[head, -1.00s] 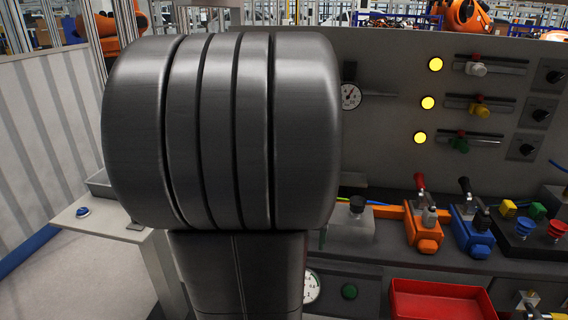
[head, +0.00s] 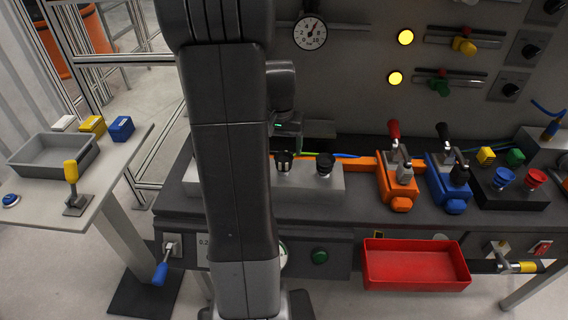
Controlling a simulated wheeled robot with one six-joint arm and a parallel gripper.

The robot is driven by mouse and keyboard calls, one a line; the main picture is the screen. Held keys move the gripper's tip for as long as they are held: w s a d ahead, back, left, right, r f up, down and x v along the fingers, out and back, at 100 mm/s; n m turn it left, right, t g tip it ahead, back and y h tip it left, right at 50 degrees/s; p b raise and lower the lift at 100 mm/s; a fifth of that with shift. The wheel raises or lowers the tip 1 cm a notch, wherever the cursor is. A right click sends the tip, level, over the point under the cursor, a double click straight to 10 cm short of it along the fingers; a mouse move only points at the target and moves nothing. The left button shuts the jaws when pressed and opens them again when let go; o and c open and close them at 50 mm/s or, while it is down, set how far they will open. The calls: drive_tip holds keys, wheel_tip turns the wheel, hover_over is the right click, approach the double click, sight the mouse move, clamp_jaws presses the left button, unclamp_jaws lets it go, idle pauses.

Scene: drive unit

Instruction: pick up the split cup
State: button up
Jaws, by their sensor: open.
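A small black cup-like piece (head: 283,163) with a jagged or slotted top stands on the grey block left of centre; it appears to be the split cup, though it is small in the picture. A similar black piece (head: 324,165) with a wider top stands to its right on the same block. My gripper (head: 288,145) is open and points down just above the left piece. Whether its fingers touch or surround the piece is too small to tell. My arm hides the left part of the block.
An orange lever unit (head: 397,188) and a blue lever unit (head: 446,188) stand right of the block. A red tray (head: 415,270) hangs at the bench front. A side table at left holds a grey bin (head: 55,158) and a yellow-handled lever (head: 72,175).

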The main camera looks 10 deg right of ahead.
sight(284, 157)
drive_tip(key=shift+w+d+f+p, duration=0.15)
drive_tip(key=shift+f+p, duration=0.05)
drive_tip(key=shift+f, duration=1.5)
drive_tip(key=shift+w+d+f+p, duration=0.15)
drive_tip(key=shift+f+p, duration=0.05)
drive_tip(key=shift+f, duration=1.5)
drive_tip(key=c, duration=1.1)
